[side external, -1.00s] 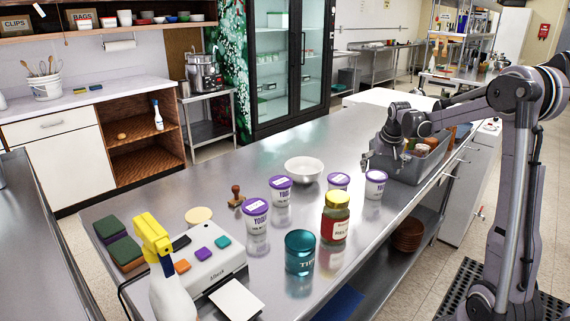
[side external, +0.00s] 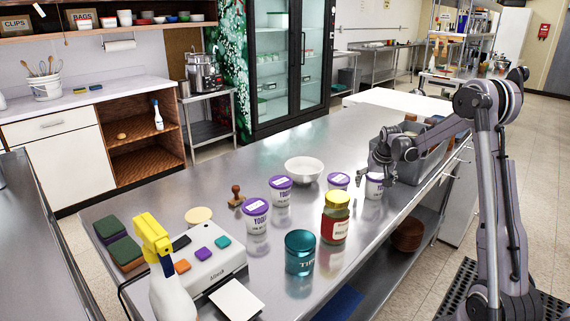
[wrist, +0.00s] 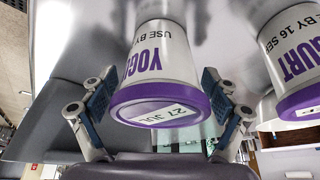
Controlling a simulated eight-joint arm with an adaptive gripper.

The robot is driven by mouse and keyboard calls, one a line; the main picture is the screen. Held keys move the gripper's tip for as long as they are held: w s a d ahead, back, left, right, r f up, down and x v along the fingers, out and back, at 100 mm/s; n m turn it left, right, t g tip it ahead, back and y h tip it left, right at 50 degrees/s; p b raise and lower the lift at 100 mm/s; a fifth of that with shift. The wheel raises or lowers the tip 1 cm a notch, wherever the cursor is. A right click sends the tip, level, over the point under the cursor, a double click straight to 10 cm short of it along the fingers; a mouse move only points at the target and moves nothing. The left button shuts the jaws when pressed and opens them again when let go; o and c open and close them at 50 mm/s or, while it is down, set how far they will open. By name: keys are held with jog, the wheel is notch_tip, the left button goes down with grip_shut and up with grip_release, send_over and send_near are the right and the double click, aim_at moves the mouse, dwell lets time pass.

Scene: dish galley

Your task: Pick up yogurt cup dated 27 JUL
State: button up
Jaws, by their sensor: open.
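The yogurt cup dated 27 JUL (wrist: 165,65) is white with a purple-rimmed lid and purple lettering. In the wrist view it appears upside down, lid toward me, between the two fingers of my gripper (wrist: 160,95). The fingers are open, with visible gaps on both sides of the lid. In the side external view my gripper (side external: 383,172) is at the rightmost yogurt cup (side external: 374,190), partly covering its top. Lid dates are too small to read there. A second cup, marked use by 16 SE and cut off (wrist: 292,60), stands beside it in the wrist view.
A grey bin (side external: 428,166) with items is just behind my gripper.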

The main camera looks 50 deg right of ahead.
jog(key=c, duration=1.4)
jog(key=shift+r, duration=0.15)
